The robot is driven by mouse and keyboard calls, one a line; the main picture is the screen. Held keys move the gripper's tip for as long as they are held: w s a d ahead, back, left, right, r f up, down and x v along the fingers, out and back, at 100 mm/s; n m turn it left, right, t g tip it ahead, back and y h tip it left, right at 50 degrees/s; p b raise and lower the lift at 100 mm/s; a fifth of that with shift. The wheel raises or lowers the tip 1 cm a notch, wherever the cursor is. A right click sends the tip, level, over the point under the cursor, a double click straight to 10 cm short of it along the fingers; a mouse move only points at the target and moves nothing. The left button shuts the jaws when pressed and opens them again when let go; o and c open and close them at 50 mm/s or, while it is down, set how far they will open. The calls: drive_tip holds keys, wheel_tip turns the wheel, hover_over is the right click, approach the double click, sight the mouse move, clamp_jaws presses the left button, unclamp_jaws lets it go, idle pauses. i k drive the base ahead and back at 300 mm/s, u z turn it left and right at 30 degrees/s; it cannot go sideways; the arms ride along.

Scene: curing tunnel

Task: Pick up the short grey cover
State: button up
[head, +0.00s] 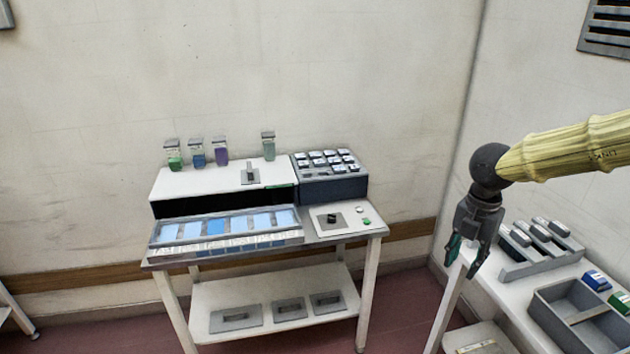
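Three flat grey covers with dark bar handles lie in a row on the lower shelf of the white table: a left one (236,320), a middle one (290,309) and a right one (327,302). The left one looks longest and the right one shortest, though the difference is small from here. My gripper (466,257) hangs fingers down at the right of the head view, well away from the covers. Its fingers are apart with nothing between them.
The table top (330,238) overhangs the shelf (205,295). On it stand a white tunnel unit (205,183), a blue-windowed tray (222,240), a dark rack (333,187) and a control panel (332,219). Right, a side table holds a slotted rack (540,265) and grey bin (590,325).

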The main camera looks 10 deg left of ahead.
sight(250, 176)
drive_tip(key=z, duration=0.55)
drive_tip(key=i, duration=0.65)
drive_tip(key=u, duration=0.45)
drive_tip(key=i, duration=1.2)
drive_tip(key=u, duration=1.5)
drive_tip(key=i, duration=0.55)
drive_tip(key=u, duration=0.6)
